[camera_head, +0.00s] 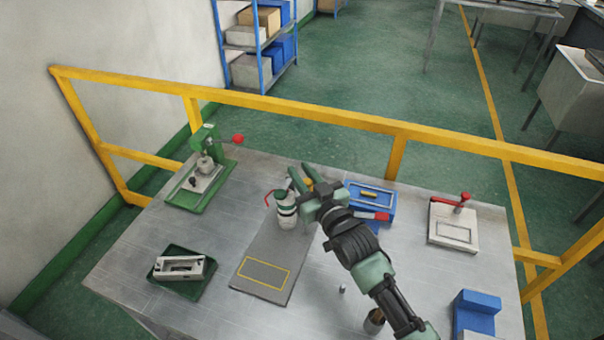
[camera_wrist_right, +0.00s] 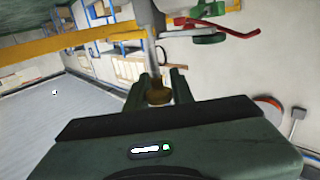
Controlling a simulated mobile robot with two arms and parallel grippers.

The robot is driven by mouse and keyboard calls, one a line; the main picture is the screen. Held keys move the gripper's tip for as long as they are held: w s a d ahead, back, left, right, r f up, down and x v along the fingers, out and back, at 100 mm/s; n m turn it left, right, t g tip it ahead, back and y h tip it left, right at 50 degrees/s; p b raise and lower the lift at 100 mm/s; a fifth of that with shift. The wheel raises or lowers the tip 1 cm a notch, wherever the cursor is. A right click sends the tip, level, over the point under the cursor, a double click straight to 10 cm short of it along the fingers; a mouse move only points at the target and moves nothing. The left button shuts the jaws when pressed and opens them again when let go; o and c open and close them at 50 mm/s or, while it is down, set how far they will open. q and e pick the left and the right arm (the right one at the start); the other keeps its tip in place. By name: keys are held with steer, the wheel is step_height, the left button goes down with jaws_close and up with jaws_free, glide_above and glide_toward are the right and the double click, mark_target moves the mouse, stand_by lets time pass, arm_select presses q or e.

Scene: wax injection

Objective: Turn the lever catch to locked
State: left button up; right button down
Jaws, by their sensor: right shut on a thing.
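My right gripper (camera_head: 301,172) reaches in over the middle of the table. In the right wrist view its fingers (camera_wrist_right: 158,88) are shut on a brass-coloured knob (camera_wrist_right: 158,97) at the end of a grey rod (camera_wrist_right: 151,50). A white container with green bands (camera_head: 286,210) stands beside the gripper, with a thin red lever (camera_head: 268,197) on its left. A red lever (camera_wrist_right: 230,30) with green parts shows at the upper right of the wrist view. Which lever is the catch, and whether it is locked, I cannot tell. My left gripper is not in view.
A green press (camera_head: 206,170) with a red knob stands at the back left. A green tray (camera_head: 182,288) holds a metal block. A blue tray (camera_head: 385,197) and a white fixture with a red handle (camera_head: 453,225) lie to the right. Yellow rails (camera_head: 300,110) border the back.

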steer(key=shift+s+a+n+g+y+b, duration=0.25)
steer(key=shift+s+n+g+y+b, duration=0.35)
steer(key=shift+n+g+y+b, duration=1.7)
steer(key=shift+s+a+n+g+y+b, duration=0.2)
steer(key=shift+s+n+g+y+b, duration=0.35)
steer(key=shift+n+g+b, duration=3.4)
steer(key=shift+s+a+n+g+y+b, duration=0.45)
steer(key=shift+n+g+y+b, duration=1.2)
steer(key=shift+g+b, duration=2.7)
steer(key=shift+s+d, duration=0.15)
steer(key=shift+d, duration=0.05)
steer(key=shift+p, duration=0.3)
steer(key=c, duration=1.3)
jaws_free()
steer(key=shift+o, duration=0.2)
